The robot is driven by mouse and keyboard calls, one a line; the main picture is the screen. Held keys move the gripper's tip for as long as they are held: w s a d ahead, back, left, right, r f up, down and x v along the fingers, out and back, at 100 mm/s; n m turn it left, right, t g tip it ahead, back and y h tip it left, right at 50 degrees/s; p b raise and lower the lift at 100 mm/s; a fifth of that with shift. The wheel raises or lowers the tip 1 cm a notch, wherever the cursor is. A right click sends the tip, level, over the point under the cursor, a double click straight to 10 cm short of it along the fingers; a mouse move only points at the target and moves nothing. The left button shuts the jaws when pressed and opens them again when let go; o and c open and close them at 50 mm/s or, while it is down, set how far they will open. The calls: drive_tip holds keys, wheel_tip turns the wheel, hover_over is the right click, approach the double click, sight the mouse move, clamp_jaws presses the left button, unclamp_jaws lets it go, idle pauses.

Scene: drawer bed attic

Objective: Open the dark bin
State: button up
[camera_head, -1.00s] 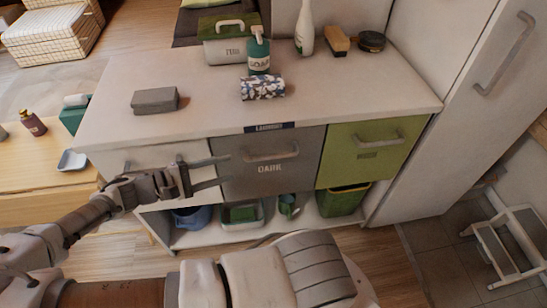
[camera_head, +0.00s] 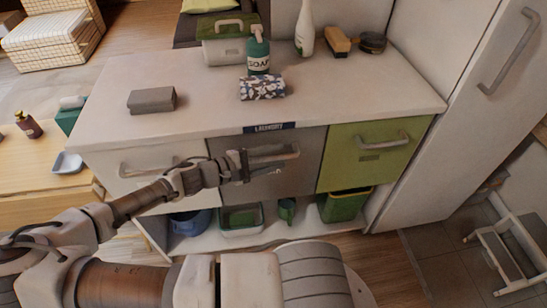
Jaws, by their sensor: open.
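The dark bin (camera_head: 295,180) is the grey drawer front in the middle of the white laundry cabinet, and it is closed. Its horizontal bar handle (camera_head: 284,153) runs along its upper part. My gripper (camera_head: 246,166) is in front of the left half of the bin, at the left end of the handle. Its jaws are open, one finger above the other. I cannot tell whether the fingers touch the handle or stand around it.
A white bin front (camera_head: 150,160) is on the left and a green one (camera_head: 365,160) on the right, each with a handle. The countertop (camera_head: 210,110) holds a soap bottle (camera_head: 258,55) and a grey block (camera_head: 152,100). An open shelf (camera_head: 255,237) holds containers below.

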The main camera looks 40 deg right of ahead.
clamp_jaws()
idle(1.4)
